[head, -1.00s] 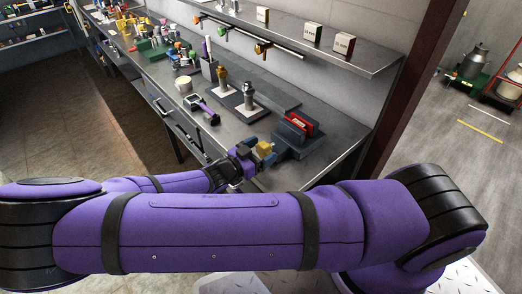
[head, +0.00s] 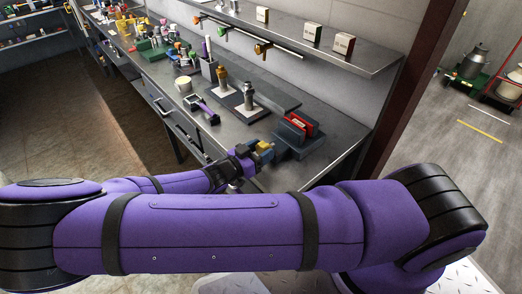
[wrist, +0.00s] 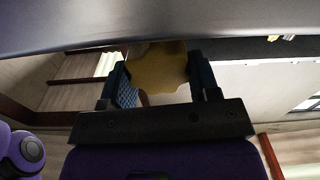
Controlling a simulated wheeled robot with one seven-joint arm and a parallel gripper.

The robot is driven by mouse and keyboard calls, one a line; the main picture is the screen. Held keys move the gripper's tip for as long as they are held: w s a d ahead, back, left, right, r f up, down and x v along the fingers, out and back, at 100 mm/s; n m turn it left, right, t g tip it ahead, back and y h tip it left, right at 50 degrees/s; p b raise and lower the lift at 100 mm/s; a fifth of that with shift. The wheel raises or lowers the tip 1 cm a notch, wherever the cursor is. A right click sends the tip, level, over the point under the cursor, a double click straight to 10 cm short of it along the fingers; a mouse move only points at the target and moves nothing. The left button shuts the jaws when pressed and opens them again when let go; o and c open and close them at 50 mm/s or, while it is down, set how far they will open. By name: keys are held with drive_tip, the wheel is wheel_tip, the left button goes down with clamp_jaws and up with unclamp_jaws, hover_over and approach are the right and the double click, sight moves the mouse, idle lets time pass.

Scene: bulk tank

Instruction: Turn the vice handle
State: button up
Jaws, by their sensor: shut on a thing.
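The blue-grey vice (head: 284,147) with red jaw faces (head: 300,123) stands near the right end of the workbench. Its handle is a yellow lobed knob (head: 265,146) on the side facing my gripper (head: 257,152). In the wrist view the yellow knob (wrist: 158,72) sits between the two blue fingers of my gripper (wrist: 162,80), which are shut on it. A pale block sits between the vice's red jaws. In the head view the fingers cover part of the knob.
A shelf (head: 300,38) with small boxes runs above. The bench's front right corner is mostly clear.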

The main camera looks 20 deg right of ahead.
drive_tip(key=n, duration=0.5)
drive_tip(key=shift+w+a+f, duration=0.1)
drive_tip(key=shift+w, duration=0.05)
drive_tip(key=n, duration=0.5)
drive_tip(key=shift+w+f+n, duration=0.1)
drive_tip(key=shift+n, duration=0.3)
drive_tip(key=n, duration=0.5)
drive_tip(key=shift+f, duration=0.15)
drive_tip(key=shift+f+n, duration=0.15)
drive_tip(key=shift+n, duration=2.25)
drive_tip(key=o, duration=0.9)
drive_tip(key=shift+a, duration=0.15)
drive_tip(key=v, duration=1)
drive_tip(key=shift+a, duration=0.3)
